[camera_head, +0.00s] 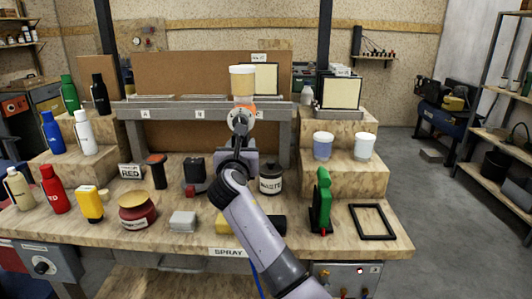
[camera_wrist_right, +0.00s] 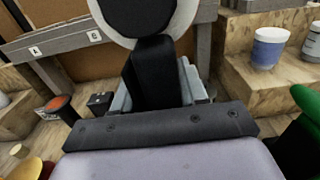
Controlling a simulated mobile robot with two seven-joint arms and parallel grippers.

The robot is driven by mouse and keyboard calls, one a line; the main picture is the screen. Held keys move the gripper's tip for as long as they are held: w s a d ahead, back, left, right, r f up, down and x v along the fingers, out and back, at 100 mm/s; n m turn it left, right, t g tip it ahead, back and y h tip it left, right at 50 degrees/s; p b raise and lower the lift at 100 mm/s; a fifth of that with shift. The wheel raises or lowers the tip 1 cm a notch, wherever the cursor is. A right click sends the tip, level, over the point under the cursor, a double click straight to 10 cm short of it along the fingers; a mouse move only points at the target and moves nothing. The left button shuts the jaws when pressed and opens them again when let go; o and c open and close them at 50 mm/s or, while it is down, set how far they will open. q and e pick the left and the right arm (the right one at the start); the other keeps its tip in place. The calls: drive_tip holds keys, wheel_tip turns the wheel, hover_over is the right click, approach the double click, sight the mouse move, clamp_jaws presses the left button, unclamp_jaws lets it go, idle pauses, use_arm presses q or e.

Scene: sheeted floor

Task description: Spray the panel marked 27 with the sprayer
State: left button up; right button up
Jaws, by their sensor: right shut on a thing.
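The sprayer (camera_head: 243,83), with a tan cup on top and an orange part below it, is held up in front of the rack. My right gripper (camera_head: 241,115) is shut on it; the wrist hides most of the fingers and the sprayer's body. A pale, dark-framed panel (camera_head: 268,78) stands behind the sprayer, partly covered by the cup. A small tag (camera_head: 259,57) above it is too small to read surely. Another pale panel (camera_head: 341,93) stands on the right-hand stepped block. My left gripper is not in view. The right wrist view shows no fingertips.
A grey rack (camera_head: 190,113) with lettered tags crosses the table's back. Several bottles stand at left, with a red jar (camera_head: 137,211) in front. Two tubs, blue-white (camera_head: 322,147) and white (camera_head: 364,147), sit at right. A green stand (camera_head: 321,200) and an empty black frame (camera_head: 371,222) are at front right.

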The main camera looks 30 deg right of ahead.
drive_tip(key=w+a+b, duration=0.2)
drive_tip(key=w+a, duration=0.2)
drive_tip(key=a, duration=0.2)
drive_tip(key=shift+a+r+b, duration=0.2)
drive_tip(key=shift+a+b, duration=0.15)
drive_tip(key=shift+a, duration=0.05)
drive_tip(key=shift+w, duration=0.1)
